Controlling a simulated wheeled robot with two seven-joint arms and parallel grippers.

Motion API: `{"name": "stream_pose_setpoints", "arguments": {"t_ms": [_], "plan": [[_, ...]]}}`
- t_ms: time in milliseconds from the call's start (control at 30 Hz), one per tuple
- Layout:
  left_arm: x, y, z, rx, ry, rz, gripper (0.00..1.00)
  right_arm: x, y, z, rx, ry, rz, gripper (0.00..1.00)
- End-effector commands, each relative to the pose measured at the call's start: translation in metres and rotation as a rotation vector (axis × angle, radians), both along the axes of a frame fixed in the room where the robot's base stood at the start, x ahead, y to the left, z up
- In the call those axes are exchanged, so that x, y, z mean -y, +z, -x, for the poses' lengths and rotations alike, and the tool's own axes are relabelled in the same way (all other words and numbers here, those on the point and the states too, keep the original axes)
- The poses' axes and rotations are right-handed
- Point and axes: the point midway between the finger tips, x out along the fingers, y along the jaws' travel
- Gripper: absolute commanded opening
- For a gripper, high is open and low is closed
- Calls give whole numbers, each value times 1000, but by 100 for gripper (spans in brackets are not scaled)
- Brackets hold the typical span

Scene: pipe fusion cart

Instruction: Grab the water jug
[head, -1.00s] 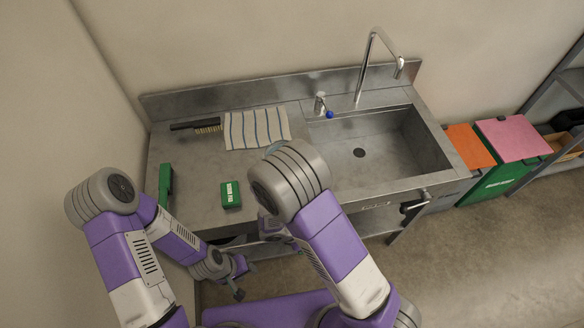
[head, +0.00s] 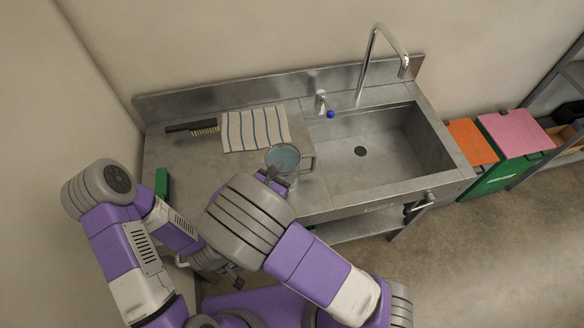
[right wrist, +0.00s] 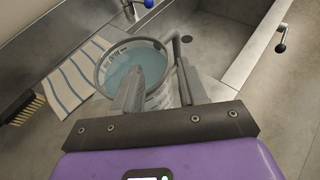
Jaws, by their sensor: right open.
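The water jug (head: 283,156) is a clear grey-rimmed vessel with blue water, upright on the steel counter left of the sink. Its handle (head: 307,163) points right in the head view. My right gripper (head: 271,176) is open at the jug's near side, partly hidden by my wrist. In the right wrist view the jug (right wrist: 133,66) is just ahead of the open fingers (right wrist: 160,72).
A striped towel (head: 256,128) and a brush (head: 193,126) lie behind the jug. The sink basin (head: 378,150) with its tall faucet (head: 366,60) is to the right. A green object (head: 161,183) stands at the counter's left. Orange and pink-lidded bins (head: 511,133) stand beyond the sink.

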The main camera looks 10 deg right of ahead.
Motion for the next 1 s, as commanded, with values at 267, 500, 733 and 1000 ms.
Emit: {"name": "stream_pose_setpoints", "arguments": {"t_ms": [267, 500, 733, 1000], "plan": [[0, 1, 0, 1, 0, 0, 43, 31, -10, -23, -2, -4, 2, 42], [0, 0, 0, 1, 0, 0, 43, 42, -18, -37, -1, 0, -1, 42], [0, 0, 0, 1, 0, 0, 43, 42, -18, -37, -2, -1, -1, 36], [0, 0, 0, 1, 0, 0, 43, 42, -18, -37, -2, -1, -1, 0]]}}
